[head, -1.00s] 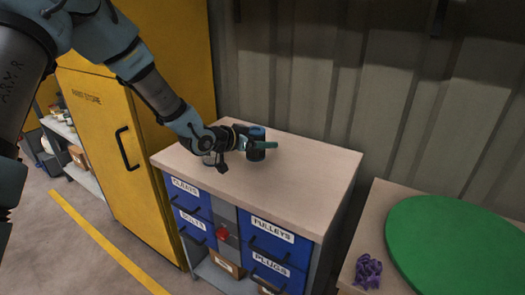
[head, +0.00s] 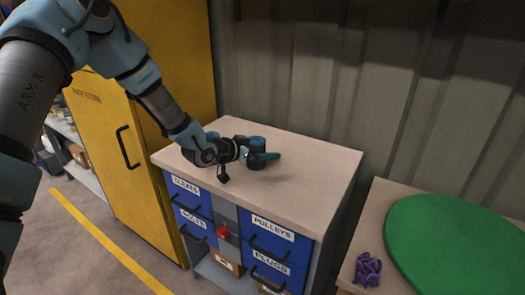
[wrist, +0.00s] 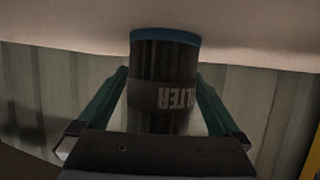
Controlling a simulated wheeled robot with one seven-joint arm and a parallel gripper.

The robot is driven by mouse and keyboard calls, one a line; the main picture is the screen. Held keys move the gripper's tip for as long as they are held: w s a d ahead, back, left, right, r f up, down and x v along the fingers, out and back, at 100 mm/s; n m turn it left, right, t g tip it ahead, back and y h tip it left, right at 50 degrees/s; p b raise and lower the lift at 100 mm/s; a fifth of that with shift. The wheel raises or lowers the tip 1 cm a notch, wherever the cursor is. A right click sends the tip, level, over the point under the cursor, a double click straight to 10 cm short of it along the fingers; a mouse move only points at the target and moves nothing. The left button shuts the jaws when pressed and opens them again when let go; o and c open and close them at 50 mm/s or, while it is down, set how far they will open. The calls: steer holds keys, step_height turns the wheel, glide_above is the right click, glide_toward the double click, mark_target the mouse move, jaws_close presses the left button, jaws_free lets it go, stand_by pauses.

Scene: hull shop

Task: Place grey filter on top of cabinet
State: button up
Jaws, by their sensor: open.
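A dark filter (head: 257,145) with blue end trim stands upright on the top of the drawer cabinet (head: 310,160). In the wrist view the filter (wrist: 163,65) shows a grey band with upside-down "FILTER" lettering, and its blue end meets the cabinet top. My gripper (head: 264,157) is open around it, low over the cabinet top. In the wrist view the green fingers (wrist: 163,105) lie on either side of the filter, with gaps showing.
The yellow paint store cabinet (head: 105,130) stands to the left. A corrugated wall (head: 330,75) rises behind. The front and right of the cabinet top are clear. A lower table at right holds a green disc (head: 455,245) and a purple object (head: 367,269).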

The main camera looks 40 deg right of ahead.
steer(key=shift+r, duration=0.2)
steer(key=b+v, duration=0.1)
steer(key=v, duration=1.1)
steer(key=shift+f, duration=0.15)
steer(key=w+a+n+t+y, duration=0.35)
steer(key=w+a, duration=0.25)
steer(key=a, duration=0.6)
steer(key=w+a+n+t+y, duration=0.2)
steer(key=w+a+n+y, duration=0.3)
steer(key=a, duration=0.8)
steer(key=s+a+r+n+g+y, duration=0.1)
steer(key=s+a+n, duration=0.3)
steer(key=a, duration=0.6)
steer(key=s+a+r+n+g+y, duration=0.1)
steer(key=s+a+n+g+y, duration=0.2)
steer(key=a, duration=0.7)
steer(key=s+n, duration=0.1)
steer(key=s, duration=0.1)
steer(key=shift+s+a+y, duration=0.2)
steer(key=shift+s+y, duration=0.15)
